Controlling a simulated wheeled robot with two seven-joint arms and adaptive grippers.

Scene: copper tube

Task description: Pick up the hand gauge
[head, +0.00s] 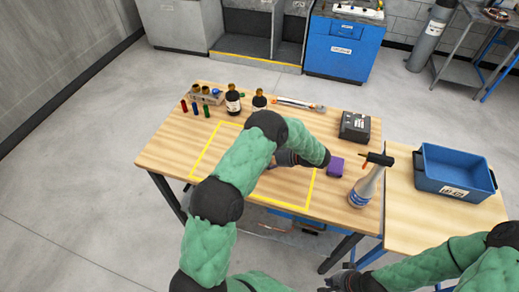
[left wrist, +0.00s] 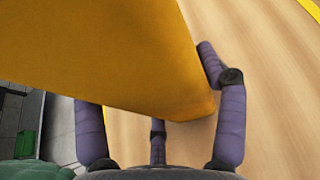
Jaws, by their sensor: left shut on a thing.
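A large smooth yellow-orange body (left wrist: 105,55) fills the upper left of the left wrist view, close to the camera. I take it to be the hand gauge, but its full shape is cut off. The purple fingers of my left gripper (left wrist: 155,85) close around its lower end, and the left finger's tip is hidden behind it. In the head view my left gripper (head: 286,158) is over the marked area, mostly covered by my green arm, and the gauge cannot be made out. My right gripper (head: 338,281) is low, in front of the table, its fingers unclear.
A yellow outline (head: 205,148) marks the wooden table (head: 165,150). A blue bin (head: 455,185) is at right.

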